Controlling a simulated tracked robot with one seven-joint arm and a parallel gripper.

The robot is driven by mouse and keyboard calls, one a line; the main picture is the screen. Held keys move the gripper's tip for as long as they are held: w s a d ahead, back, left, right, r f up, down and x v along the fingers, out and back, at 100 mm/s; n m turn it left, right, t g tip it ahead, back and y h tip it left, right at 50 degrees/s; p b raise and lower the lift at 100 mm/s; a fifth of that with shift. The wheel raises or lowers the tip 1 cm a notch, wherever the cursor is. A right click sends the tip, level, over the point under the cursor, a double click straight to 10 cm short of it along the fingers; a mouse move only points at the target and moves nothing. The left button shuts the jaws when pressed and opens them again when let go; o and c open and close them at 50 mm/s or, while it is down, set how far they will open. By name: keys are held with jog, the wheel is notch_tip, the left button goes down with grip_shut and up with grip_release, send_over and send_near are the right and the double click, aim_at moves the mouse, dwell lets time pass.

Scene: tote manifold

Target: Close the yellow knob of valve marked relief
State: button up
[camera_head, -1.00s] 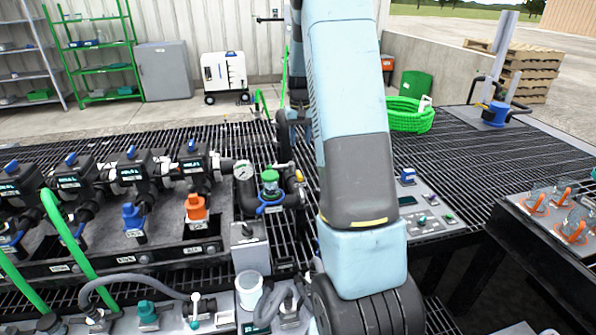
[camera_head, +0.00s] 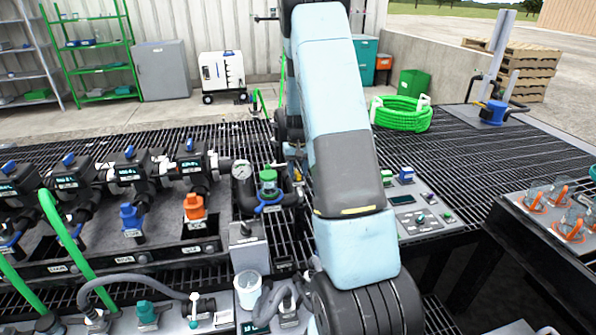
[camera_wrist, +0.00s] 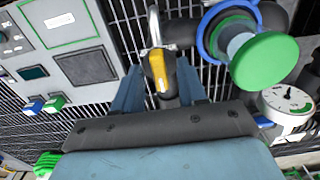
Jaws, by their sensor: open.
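The yellow knob (camera_wrist: 157,72) shows in the wrist view, a narrow yellow handle on a dark pipe fitting with a pale metal end above it. My gripper (camera_wrist: 159,78) is open, with one blue-grey finger on each side of the knob. Whether either finger touches it I cannot tell. In the head view my arm hides most of the gripper and the area around the knob. No relief marking can be read in either view.
A green round handwheel with a blue ring (camera_wrist: 262,60) stands close right of the fingers; a gauge (camera_wrist: 287,103) is below it. A control panel (camera_wrist: 75,45) lies left. In the head view, valves with orange (camera_head: 194,207) and blue (camera_head: 131,215) knobs stand left.

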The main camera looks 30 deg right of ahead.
grip_shut()
dwell(0.4)
dwell(0.4)
jog(key=m, duration=0.4)
jog(key=shift+m, duration=0.4)
jog(key=m, duration=0.4)
jog(key=shift+m, duration=0.3)
jog(key=m, duration=0.4)
jog(key=shift+a, duration=0.1)
jog(key=shift+w+m, duration=0.1)
jog(key=shift+m, duration=2.1)
